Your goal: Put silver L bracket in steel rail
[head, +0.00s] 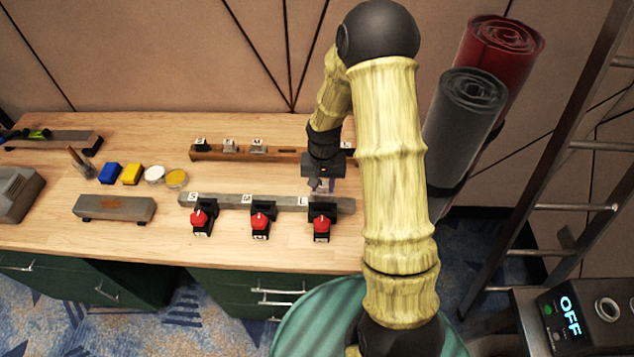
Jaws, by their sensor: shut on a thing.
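The steel rail (268,201) is a grey bar lying across the front of the wooden bench. It carries S, M and L labels and several black clamps with red knobs, one near each label. My gripper (321,182) points down just behind the rail's right end, near the L label (303,201). It is shut on a small silver piece, apparently the L bracket (322,187), mostly hidden by the fingers. I cannot tell whether the bracket touches the rail. The L clamp (322,224) is in front of it.
A wooden rail (222,155) behind holds small silver brackets at S and M; my arm partly covers its right end. A grey block (115,208), blue box (109,173), yellow box (132,174) and round tins lie left. Rolled mats and a ladder stand right.

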